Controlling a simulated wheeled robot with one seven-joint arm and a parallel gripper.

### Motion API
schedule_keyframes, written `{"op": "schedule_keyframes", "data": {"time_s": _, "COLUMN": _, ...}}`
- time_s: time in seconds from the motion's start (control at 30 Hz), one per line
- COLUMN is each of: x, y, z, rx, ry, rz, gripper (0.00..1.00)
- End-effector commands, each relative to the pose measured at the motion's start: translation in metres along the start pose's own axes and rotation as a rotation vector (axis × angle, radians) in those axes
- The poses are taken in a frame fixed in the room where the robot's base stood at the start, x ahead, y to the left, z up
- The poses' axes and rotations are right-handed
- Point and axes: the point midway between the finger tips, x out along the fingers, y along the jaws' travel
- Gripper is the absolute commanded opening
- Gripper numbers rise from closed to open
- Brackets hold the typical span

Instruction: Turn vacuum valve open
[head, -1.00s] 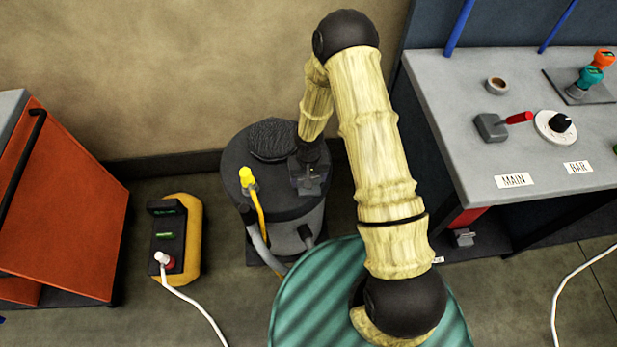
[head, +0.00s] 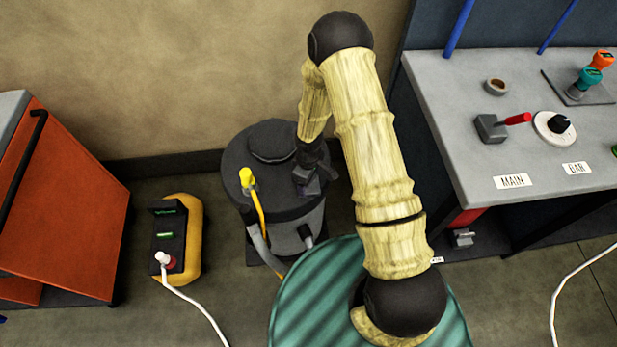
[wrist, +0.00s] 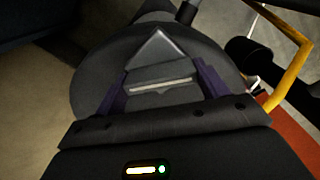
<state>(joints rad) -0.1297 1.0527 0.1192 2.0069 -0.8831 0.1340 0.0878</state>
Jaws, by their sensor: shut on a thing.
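A dark round drum (head: 282,206) stands on the floor by the wall, with a yellow fitting and pipe (head: 246,178) at its left. My gripper (head: 308,181) is low over the right side of the drum's top. In the wrist view, my gripper (wrist: 162,76) has its two dark purple fingers on either side of a dark grey wedge-shaped piece (wrist: 158,50), and is shut on it. The drum's round top (wrist: 90,85) lies behind the piece. I cannot tell whether this piece is the vacuum valve's handle; no valve label is readable. My wrist hides part of the drum.
A grey bench (head: 455,120) at right carries a red lever (head: 517,119) by a MAIN label and a black dial (head: 558,125). An orange cabinet (head: 70,200) is at left. A yellow box (head: 190,240) with a white cable stands on the floor between cabinet and drum.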

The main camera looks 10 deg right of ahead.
Motion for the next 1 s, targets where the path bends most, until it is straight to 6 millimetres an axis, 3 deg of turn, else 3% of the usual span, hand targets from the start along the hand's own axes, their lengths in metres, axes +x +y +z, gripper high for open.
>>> {"op": "schedule_keyframes", "data": {"time_s": 0.5, "x": -0.0014, "y": 0.0, "z": -0.0008, "rx": -0.456, "ry": 0.002, "rz": 0.001, "gripper": 0.5}}
{"op": "schedule_keyframes", "data": {"time_s": 1.0, "x": -0.001, "y": 0.0007, "z": -0.0011, "rx": -0.612, "ry": 0.003, "rz": 0.002, "gripper": 0.5}}
